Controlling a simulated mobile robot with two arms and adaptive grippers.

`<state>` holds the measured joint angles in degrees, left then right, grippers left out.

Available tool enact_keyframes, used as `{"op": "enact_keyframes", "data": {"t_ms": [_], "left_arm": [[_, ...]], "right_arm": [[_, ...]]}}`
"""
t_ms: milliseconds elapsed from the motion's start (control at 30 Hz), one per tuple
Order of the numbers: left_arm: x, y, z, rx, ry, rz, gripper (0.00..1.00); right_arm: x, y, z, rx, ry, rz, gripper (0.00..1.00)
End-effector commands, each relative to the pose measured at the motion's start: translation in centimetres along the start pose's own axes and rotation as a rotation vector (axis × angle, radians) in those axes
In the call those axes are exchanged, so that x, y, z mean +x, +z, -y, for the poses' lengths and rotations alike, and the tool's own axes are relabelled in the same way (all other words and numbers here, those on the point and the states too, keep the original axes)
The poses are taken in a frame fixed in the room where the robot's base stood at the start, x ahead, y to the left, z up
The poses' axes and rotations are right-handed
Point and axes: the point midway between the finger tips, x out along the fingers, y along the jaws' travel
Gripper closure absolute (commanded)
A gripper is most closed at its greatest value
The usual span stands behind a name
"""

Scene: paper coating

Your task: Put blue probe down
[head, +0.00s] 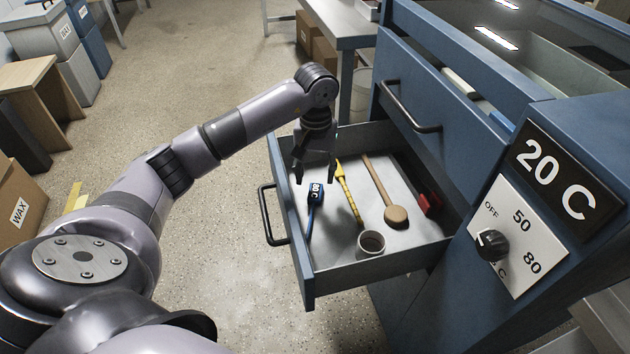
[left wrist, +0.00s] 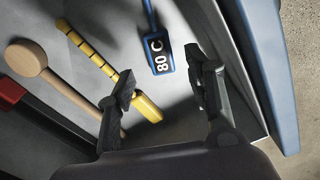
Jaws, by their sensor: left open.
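The blue probe (head: 316,194) lies in the open drawer (head: 394,265), near the drawer's front panel. Its blue head shows "80 C" and its thin blue handle points toward the bottom of the head view. In the left wrist view the probe (left wrist: 159,57) lies on the drawer floor beyond the fingertips. My left gripper (head: 314,172) is over the drawer, close to the probe's head. In the left wrist view its fingers (left wrist: 160,85) are spread apart with nothing between them. My right gripper is not in view.
The drawer also holds a yellow-handled tool (head: 348,192), a wooden mallet-like tool (head: 385,193), a red object (head: 430,204) and a round cup (head: 371,244). A closed-looking drawer (head: 425,100) is above. A dial panel (head: 514,240) stands at the right.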

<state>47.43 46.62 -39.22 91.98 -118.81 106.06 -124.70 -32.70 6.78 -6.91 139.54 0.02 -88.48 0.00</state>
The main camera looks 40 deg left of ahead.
Motion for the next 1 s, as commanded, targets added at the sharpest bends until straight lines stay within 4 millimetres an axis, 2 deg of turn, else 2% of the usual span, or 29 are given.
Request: {"op": "enact_keyframes", "data": {"t_ms": [33,200,400,833,933,1000], "left_arm": [[-1.6,-0.2,0.1,-0.001,0.000,-0.005,0.52],[-4.8,-0.1,0.0,0.000,0.000,-0.004,0.52],[-6.9,0.0,0.0,-0.002,-0.001,0.000,0.52],[-7.0,0.1,-0.3,-0.005,0.015,0.004,0.52],[-6.3,0.6,-2.5,-0.036,0.108,0.022,0.52],[-5.7,1.4,-5.4,-0.087,0.236,0.056,0.52]], "right_arm": [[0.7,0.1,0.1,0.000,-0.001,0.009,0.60],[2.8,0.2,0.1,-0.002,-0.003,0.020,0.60],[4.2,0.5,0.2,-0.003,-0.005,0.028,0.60],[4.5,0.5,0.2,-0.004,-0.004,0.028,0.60],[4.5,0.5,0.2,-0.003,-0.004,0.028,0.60],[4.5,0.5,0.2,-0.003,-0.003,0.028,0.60]]}}
